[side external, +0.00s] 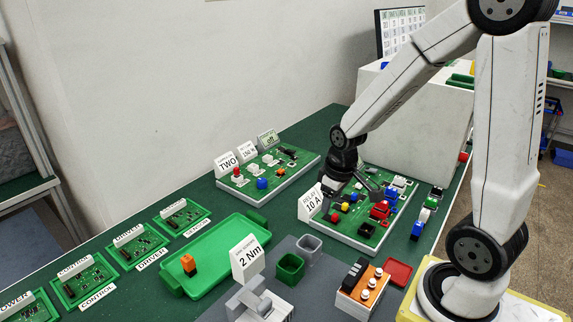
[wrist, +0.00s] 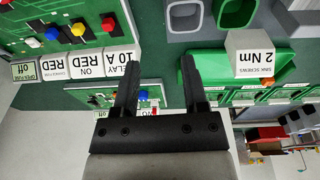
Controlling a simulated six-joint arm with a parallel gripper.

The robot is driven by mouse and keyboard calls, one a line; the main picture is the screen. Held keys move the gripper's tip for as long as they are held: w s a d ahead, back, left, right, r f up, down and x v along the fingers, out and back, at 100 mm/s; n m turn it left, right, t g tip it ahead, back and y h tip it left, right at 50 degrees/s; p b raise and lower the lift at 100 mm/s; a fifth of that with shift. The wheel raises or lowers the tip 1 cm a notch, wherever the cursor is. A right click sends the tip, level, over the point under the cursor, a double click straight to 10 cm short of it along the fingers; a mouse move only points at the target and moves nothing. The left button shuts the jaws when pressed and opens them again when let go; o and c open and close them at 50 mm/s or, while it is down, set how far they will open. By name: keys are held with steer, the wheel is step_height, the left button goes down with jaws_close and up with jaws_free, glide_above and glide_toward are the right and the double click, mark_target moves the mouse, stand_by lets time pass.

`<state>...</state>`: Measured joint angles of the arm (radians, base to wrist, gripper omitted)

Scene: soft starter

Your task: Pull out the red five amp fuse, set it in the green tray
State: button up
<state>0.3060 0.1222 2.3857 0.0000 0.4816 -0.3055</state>
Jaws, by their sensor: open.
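A small red part (side external: 335,217) sits on the green relay board, in a row with a yellow and a blue one. It also shows at the top left of the wrist view (wrist: 108,24). I cannot read whether it is the five amp fuse. The long green tray (side external: 252,228) lies on the bench left of the board, with an orange and black block (side external: 188,264) in it. Part of the tray shows behind my right finger in the wrist view (wrist: 215,60).
A "RELAY 10 A" sign (side external: 310,202) stands at the board's left edge. Another board (side external: 290,178) with signs lies behind. A "2 Nm" sign (side external: 247,259), a green bin (side external: 289,268), a grey bin (side external: 308,246) and a red tray (side external: 398,273) are in front.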

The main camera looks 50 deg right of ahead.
steer(key=s+d+g, duration=0.1)
steer(key=d, duration=1)
glide_above(381, 207)
steer(key=shift+w+d+f+g+y, duration=0.1)
steer(key=shift+d+g+y, duration=0.2)
steer(key=shift+d+g, duration=0.15)
steer(key=shift+f, duration=0.1)
steer(key=shift+f, duration=4.9)
steer(key=shift+c, duration=0.2)
jaws_close()
